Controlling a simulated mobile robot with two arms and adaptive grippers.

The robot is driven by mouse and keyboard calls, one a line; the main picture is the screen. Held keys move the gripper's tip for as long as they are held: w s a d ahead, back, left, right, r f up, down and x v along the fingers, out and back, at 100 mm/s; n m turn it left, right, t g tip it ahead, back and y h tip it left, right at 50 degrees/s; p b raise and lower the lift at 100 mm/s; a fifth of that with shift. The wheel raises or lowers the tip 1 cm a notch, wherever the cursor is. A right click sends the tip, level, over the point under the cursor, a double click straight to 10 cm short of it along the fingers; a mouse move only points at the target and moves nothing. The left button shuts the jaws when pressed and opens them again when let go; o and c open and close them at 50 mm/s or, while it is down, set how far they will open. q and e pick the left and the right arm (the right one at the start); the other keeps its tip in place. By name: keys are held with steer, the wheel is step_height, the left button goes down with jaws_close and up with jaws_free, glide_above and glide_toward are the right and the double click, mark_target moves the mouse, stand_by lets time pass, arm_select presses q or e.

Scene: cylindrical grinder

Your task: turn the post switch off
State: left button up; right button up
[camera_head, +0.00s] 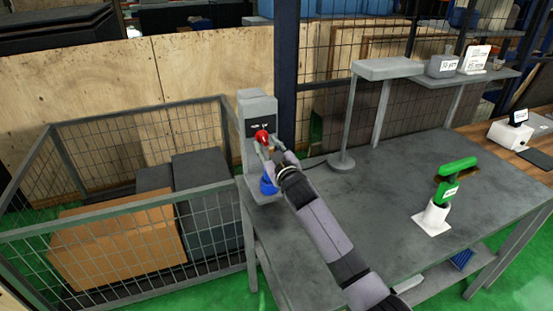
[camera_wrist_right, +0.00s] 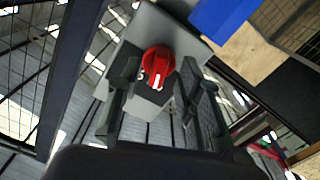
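The post switch is a red rotary knob (camera_head: 262,136) on a dark plate on the front of a grey post (camera_head: 257,105), at the left end of the grey table. In the right wrist view the red knob (camera_wrist_right: 157,62) shows a white mark on its lower part. My right gripper (camera_head: 265,146) is at the knob, its fingers pointing at the post. In the wrist view the right gripper (camera_wrist_right: 159,78) is open, one finger on each side of the knob, with small gaps visible. Whether the fingertips reach past the knob's face is unclear. My left gripper is not in view.
A blue item (camera_head: 268,186) sits low on the post, partly behind my arm. A mesh cage (camera_head: 68,220) with boxes stands at left. A lamp-like stand (camera_head: 341,160) and a green-handled tool in a white holder (camera_head: 433,217) are on the table (camera_head: 385,185).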

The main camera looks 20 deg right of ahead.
steer(key=s, duration=1)
steer(key=shift+s+d, duration=0.25)
steer(key=shift+s, duration=0.15)
